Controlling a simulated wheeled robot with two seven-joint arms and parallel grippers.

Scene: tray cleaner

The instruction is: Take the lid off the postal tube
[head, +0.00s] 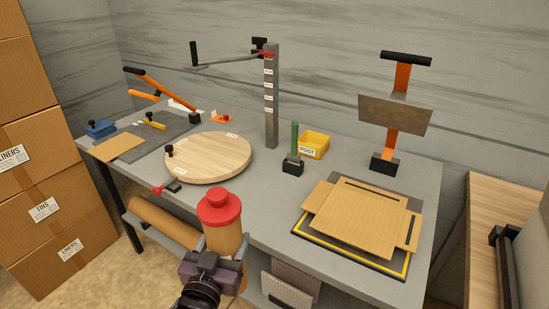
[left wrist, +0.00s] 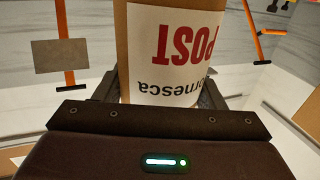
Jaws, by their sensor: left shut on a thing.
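The postal tube (head: 224,237) is brown cardboard and stands roughly upright, in front of the table's front edge in the head view. Its red lid (head: 219,207) with a raised knob is on its top end. My left gripper (head: 223,248) is shut around the tube's body below the lid. In the left wrist view the tube (left wrist: 121,50) sits between the fingers, with its white POST label (left wrist: 178,50) upside down; the lid is out of that view. My right gripper is not in view.
The grey table (head: 257,203) carries a round wooden turntable (head: 208,155), a post with an arm (head: 270,100), a yellow POST bin (head: 313,146) and a flat cardboard blank (head: 360,215). A brown roll (head: 163,222) lies below the front edge. Cartons (head: 45,205) are stacked left.

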